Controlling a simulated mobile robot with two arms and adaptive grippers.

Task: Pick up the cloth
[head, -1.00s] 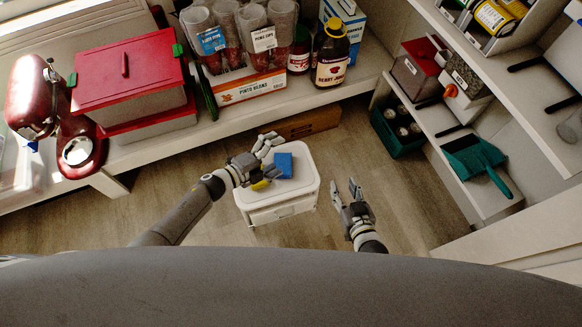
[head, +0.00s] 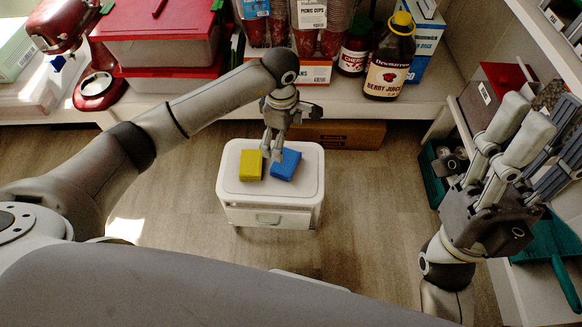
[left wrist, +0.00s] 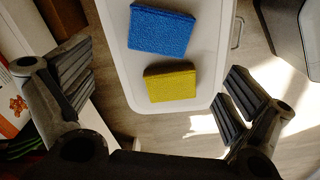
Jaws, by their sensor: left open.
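A blue folded block-like piece (head: 285,165) and a yellow one (head: 250,165) lie side by side on the white top of a small cart (head: 229,188). Which one is the cloth I cannot tell. The left wrist view shows the blue piece (left wrist: 161,31) and the yellow piece (left wrist: 170,83) with rough, spongy surfaces. My left gripper (head: 272,152) is above the cart by both pieces, pointing down. My right gripper (head: 545,120) is raised at the right, fingers apart and empty.
A shelf behind the cart holds a red-lidded box (head: 155,22), cups (head: 315,40), a berry juice bottle (head: 389,60) and a red mixer (head: 62,22). A cardboard box (head: 340,135) lies under it. A teal dustpan (head: 545,240) is at the right.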

